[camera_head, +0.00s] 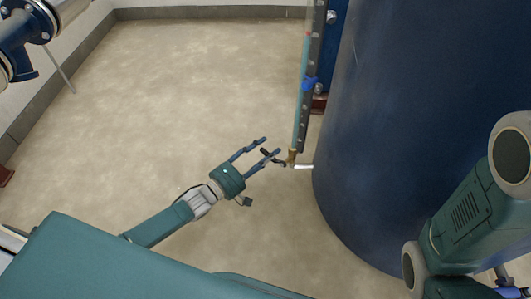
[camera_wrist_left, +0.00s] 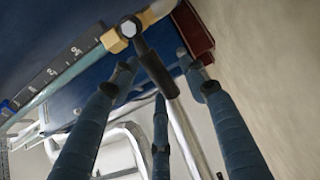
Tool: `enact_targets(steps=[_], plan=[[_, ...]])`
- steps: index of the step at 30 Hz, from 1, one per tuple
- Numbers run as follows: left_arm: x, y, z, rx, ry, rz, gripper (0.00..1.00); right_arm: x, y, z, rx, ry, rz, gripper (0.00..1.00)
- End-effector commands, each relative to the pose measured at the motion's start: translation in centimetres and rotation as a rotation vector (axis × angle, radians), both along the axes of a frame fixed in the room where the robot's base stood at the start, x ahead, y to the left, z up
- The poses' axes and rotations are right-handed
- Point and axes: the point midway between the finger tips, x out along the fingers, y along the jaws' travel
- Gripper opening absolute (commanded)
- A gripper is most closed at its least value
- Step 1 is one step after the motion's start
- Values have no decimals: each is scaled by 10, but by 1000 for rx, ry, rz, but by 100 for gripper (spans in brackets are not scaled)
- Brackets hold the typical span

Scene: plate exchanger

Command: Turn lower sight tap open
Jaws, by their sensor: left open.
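The lower sight tap is a small brass fitting (camera_head: 291,157) at the bottom of the sight glass (camera_head: 298,110), beside the blue tank (camera_head: 400,130). In the left wrist view it shows a bright hex nut (camera_wrist_left: 128,29) and a black lever (camera_wrist_left: 155,72) that slants down to the right. My left gripper (camera_head: 270,146) is open just left of the tap, its fingers pointing at it. In the wrist view, the spread blue fingers of the left gripper (camera_wrist_left: 157,72) stand around the lever. I cannot tell whether they touch it. My right gripper is not in view.
A dark scale strip (camera_head: 310,95) with a blue clip (camera_head: 309,84) runs along the sight glass. Blue flanged piping (camera_head: 25,40) is at the upper left. The floor left of the tank is clear.

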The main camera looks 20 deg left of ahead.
Motion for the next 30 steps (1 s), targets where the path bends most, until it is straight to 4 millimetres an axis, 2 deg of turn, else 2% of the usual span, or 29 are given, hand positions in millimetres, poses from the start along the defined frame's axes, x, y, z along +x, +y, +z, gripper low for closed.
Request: enact_targets(steps=[2,9,20,30], plan=[[0,0,0,0,0,0,45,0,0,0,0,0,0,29],[0,0,0,0,0,0,0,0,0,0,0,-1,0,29],[-1,0,3,21,-11,0,0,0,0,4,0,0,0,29],[-2,-2,19,191,-105,1,0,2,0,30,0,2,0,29]])
